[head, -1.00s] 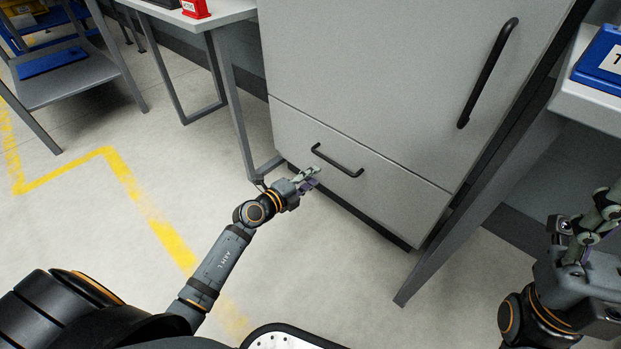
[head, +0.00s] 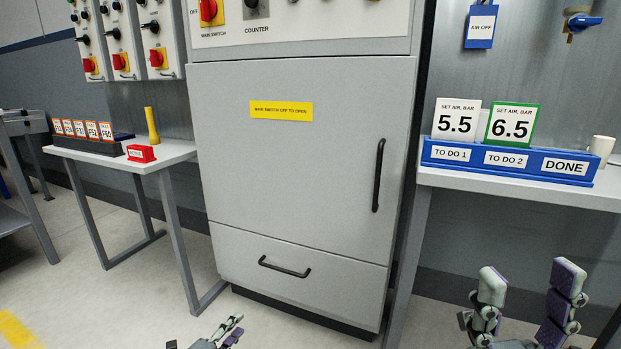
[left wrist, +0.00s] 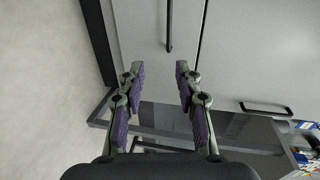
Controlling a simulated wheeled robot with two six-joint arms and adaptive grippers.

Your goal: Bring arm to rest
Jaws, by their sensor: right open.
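My left gripper (head: 234,329) shows only at the bottom edge of the head view, low in front of the grey cabinet's drawer (head: 330,292). In the left wrist view the left gripper (left wrist: 160,67) has its two purple-padded fingers apart with nothing between them. The drawer handle (left wrist: 169,25) lies beyond the fingertips there, apart from them. My right gripper (head: 530,274) is at the lower right of the head view, fingers up, open and empty, below the right-hand table. Most of both arms is out of the head view.
The grey cabinet (head: 290,180) has its door and drawer shut. The right table (head: 520,193) holds a blue card rack (head: 470,164) and a white cup (head: 601,147). Floor between is clear.

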